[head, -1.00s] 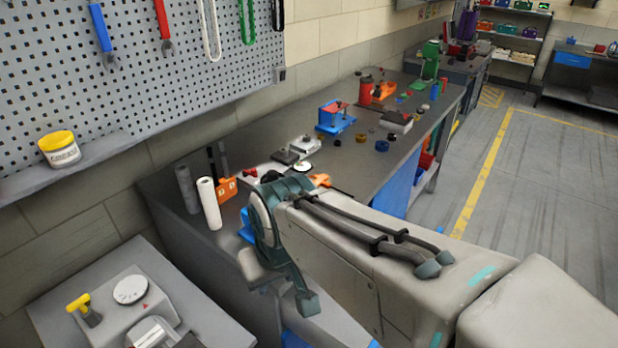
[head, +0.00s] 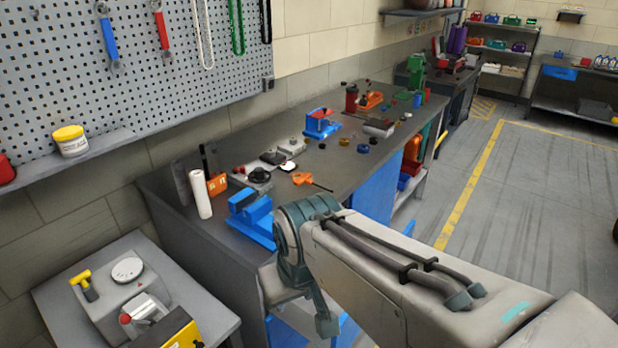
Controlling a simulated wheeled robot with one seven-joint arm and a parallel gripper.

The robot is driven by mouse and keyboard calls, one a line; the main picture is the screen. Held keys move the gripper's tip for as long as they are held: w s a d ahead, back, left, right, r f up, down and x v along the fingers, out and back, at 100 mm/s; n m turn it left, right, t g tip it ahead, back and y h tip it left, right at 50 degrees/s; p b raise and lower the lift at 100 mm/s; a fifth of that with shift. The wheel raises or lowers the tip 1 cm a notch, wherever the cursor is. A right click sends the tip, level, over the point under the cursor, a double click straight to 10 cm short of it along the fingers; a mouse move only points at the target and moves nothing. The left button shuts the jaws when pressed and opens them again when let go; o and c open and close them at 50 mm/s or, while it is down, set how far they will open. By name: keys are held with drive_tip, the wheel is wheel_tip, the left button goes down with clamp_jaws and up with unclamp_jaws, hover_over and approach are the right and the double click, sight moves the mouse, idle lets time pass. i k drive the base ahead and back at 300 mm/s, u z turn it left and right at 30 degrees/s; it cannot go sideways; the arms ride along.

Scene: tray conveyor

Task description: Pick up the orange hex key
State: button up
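An orange-handled tool with a thin dark shaft (head: 303,178) lies on the long grey workbench (head: 225,235), just beyond my arm in the head view. It looks like the orange hex key, though it is too small to be certain. Its shaft points right and towards the front edge of the bench. My arm crosses the lower right and bends at a teal joint in front of the bench. My gripper is not visible, so its state and its distance from the tool do not show.
A blue vise (head: 252,222) stands at the bench's near end, beside a white roll (head: 200,194) and an orange holder (head: 217,184). A blue device (head: 320,124) and several small parts lie farther back. A small side table (head: 60,290) stands lower left. The floor at right is open.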

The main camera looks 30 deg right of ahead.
sight(304, 176)
drive_tip(key=z, duration=2.25)
drive_tip(key=i, duration=2.85)
drive_tip(key=u, duration=2.6)
drive_tip(key=i, duration=0.5)
drive_tip(key=z, duration=0.05)
